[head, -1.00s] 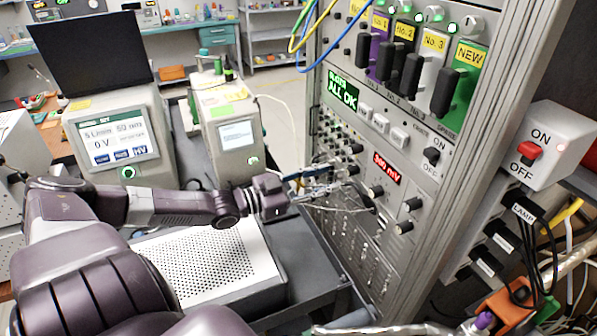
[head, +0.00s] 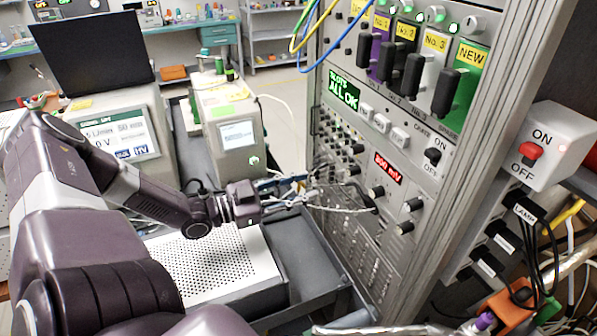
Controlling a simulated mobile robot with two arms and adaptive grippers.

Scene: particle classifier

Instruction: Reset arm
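My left arm comes in from the left, over the bench. My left gripper (head: 345,196) is in front of the rack panel, near the lower knobs beside the red "300 mV" display (head: 387,168). Its thin metal fingers look spread apart, with nothing visible between them. Whether a fingertip touches the panel cannot be told. My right gripper does not show.
The rack (head: 400,120) has a green "ALL OK" screen (head: 343,90) and several labelled modules above. An ON/OFF box (head: 545,145) with a red switch is at the right. Below my arm is a perforated white box (head: 215,262). Two display instruments stand behind.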

